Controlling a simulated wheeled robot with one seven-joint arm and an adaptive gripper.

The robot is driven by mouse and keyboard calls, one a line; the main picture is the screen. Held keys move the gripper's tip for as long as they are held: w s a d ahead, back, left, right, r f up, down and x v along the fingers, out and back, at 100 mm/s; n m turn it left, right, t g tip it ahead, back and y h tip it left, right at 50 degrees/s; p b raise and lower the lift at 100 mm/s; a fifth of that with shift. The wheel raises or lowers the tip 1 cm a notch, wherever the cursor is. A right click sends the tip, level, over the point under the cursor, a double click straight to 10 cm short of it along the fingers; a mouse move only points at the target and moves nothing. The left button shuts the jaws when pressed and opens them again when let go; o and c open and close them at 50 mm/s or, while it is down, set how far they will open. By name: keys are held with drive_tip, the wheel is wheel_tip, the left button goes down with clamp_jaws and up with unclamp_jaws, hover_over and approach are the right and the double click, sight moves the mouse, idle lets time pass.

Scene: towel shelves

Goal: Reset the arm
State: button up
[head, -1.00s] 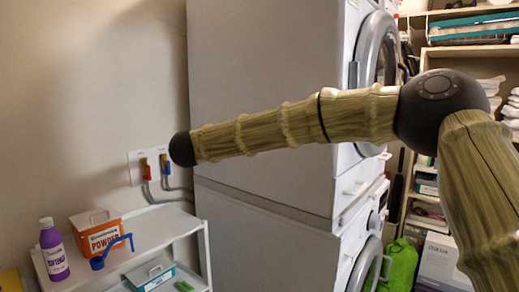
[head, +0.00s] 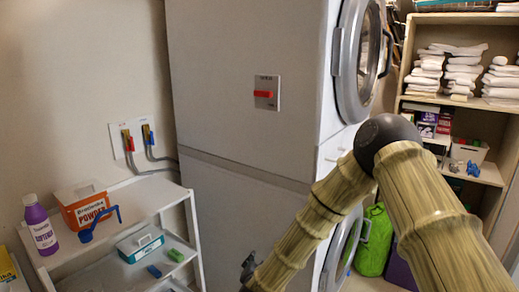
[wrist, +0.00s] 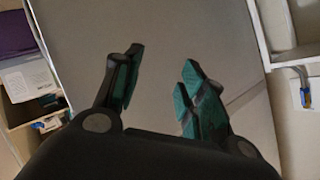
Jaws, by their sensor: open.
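My gripper (wrist: 160,85) is open in the wrist view, with its two dark fingers and green pads apart. Nothing is between them. The plain grey side of the stacked machines (wrist: 185,45) fills the background behind the fingers. In the head view my arm comes in from the lower right, bends at a dark elbow and slopes down to the left. Its far end is cut off at the bottom edge, in front of the stacked washer and dryer (head: 245,135).
A white shelf cart (head: 150,195) at left holds a purple bottle (head: 41,225), an orange powder box (head: 80,205) and a teal-white box (head: 140,244). Shelves with folded white towels (head: 465,70) stand at right. A green container (head: 376,240) is on the floor.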

drive_tip(key=s+d+f+n+g, duration=0.2)
drive_tip(key=s+d+f, duration=0.2)
drive_tip(key=s+f, duration=0.25)
drive_tip(key=s+d+f+n+g+y, duration=0.1)
drive_tip(key=s+d+f+g, duration=0.15)
drive_tip(key=s+f, duration=0.45)
drive_tip(key=s+d+f+n+g, duration=0.2)
drive_tip(key=s+d+f, duration=0.25)
drive_tip(key=s, duration=0.35)
drive_tip(key=s+d+f+g, duration=0.1)
drive_tip(key=s+d, duration=0.3)
drive_tip(key=s, duration=0.5)
drive_tip(key=s+d+f+n+g+p, duration=0.1)
drive_tip(key=s+d+g, duration=0.2)
drive_tip(key=s, duration=0.6)
drive_tip(key=s+d+f+n+g, duration=0.1)
drive_tip(key=s+d+f+g, duration=0.1)
drive_tip(key=s+d, duration=0.3)
drive_tip(key=s, duration=0.4)
drive_tip(key=shift+d+g+h, duration=0.3)
drive_tip(key=shift+g+h, duration=0.05)
drive_tip(key=shift+h, duration=0.05)
